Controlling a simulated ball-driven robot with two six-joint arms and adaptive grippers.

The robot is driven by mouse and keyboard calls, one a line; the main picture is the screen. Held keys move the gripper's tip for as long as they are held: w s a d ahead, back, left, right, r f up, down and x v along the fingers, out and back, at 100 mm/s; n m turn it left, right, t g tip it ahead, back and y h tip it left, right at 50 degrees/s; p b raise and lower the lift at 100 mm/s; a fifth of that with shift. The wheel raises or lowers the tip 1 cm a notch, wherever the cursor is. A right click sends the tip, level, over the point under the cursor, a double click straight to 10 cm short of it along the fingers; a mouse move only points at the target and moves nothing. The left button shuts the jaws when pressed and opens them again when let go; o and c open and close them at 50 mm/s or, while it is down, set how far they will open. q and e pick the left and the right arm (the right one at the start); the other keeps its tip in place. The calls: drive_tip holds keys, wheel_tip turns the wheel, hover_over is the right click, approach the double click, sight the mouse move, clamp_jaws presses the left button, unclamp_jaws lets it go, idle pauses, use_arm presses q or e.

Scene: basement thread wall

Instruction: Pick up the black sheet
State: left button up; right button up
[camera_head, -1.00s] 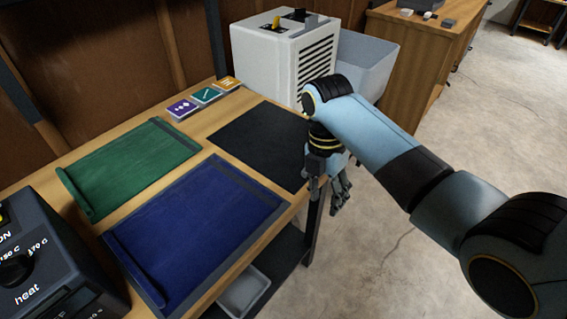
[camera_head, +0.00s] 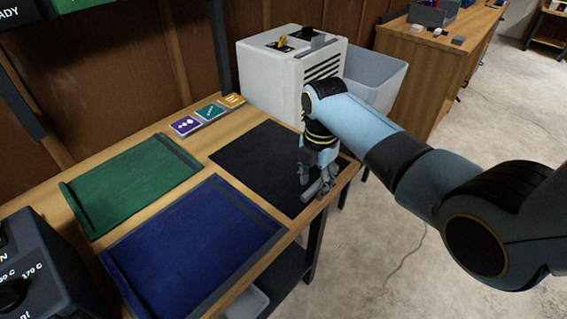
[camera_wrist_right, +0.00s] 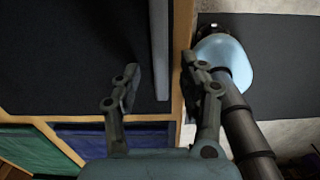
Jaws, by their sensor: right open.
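The black sheet (camera_head: 250,158) lies flat at the right end of the wooden table. My right gripper (camera_head: 314,192) points down at the sheet's near right edge and hides part of that edge. In the right wrist view the gripper (camera_wrist_right: 160,68) is open and empty. The black sheet (camera_wrist_right: 60,60) fills the left side there. A grey strip (camera_wrist_right: 159,50) along the sheet's edge and the table's wooden edge show between the fingers. I cannot tell whether the fingers touch the sheet. My left gripper is not in view.
A green sheet (camera_head: 135,183) and a blue sheet (camera_head: 195,250) lie left of the black one. Small coloured cards (camera_head: 209,112) lie behind. A white vented box (camera_head: 275,75) and a grey bin (camera_head: 372,75) stand beyond. Floor is open at right.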

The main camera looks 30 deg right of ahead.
drive_tip(key=shift+f, duration=0.4)
drive_tip(key=shift+c, duration=0.4)
clamp_jaws()
drive_tip(key=shift+r, duration=0.1)
